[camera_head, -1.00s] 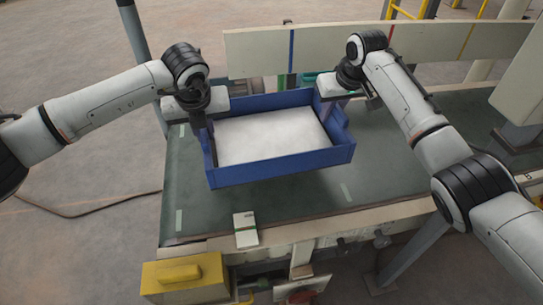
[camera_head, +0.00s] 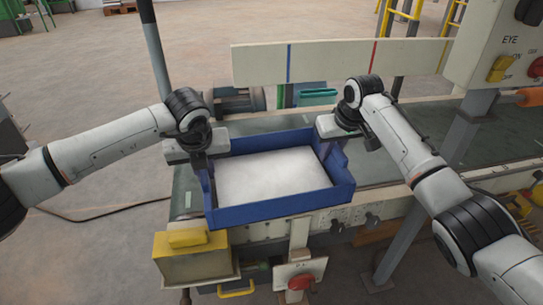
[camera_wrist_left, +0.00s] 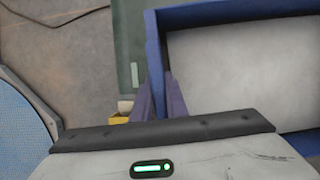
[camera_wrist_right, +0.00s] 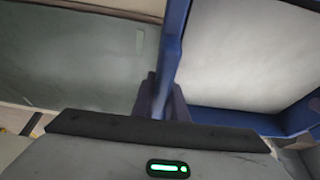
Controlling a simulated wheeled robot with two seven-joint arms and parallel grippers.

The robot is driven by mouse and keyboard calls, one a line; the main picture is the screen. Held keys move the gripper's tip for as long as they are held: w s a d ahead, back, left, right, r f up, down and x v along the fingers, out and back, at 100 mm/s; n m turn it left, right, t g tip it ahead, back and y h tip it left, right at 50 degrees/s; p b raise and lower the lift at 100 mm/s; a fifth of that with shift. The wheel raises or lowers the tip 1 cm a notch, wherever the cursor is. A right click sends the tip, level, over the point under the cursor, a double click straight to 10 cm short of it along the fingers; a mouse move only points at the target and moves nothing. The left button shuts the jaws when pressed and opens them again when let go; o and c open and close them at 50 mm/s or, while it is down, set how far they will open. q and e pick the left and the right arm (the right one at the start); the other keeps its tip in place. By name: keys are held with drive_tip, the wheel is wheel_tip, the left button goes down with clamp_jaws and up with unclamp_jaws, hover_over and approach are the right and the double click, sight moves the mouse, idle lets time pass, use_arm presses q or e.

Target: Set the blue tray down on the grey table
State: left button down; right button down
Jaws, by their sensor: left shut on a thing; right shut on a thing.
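The blue tray (camera_head: 282,208) is held level between my two grippers, with a flat white sheet or filling (camera_head: 270,175) inside. In the head view it overlaps the near edge of the green belt. My left gripper (camera_head: 203,168) is shut on the tray's left wall, and the left wrist view shows its fingers around the rim (camera_wrist_left: 153,55). My right gripper (camera_head: 336,140) is shut on the right wall, and the right wrist view shows the rim (camera_wrist_right: 173,45) between its fingers. I cannot make out a grey table in these frames.
The green belt (camera_head: 405,140) runs behind the tray, with a pale guard board (camera_head: 340,62) at its back. A yellow-topped box (camera_head: 190,255) and a red button (camera_head: 300,282) are on the near side. A control box (camera_head: 508,45) on a post stands right. Floor is open left.

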use_arm(q)
drive_tip(key=shift+f+b, duration=0.4)
drive_tip(key=shift+f, duration=0.2)
use_arm(e)
drive_tip(key=shift+f, duration=0.65)
use_arm(q)
drive_tip(key=shift+w, duration=0.1)
drive_tip(key=shift+r, duration=0.2)
use_arm(e)
drive_tip(key=shift+r, duration=0.2)
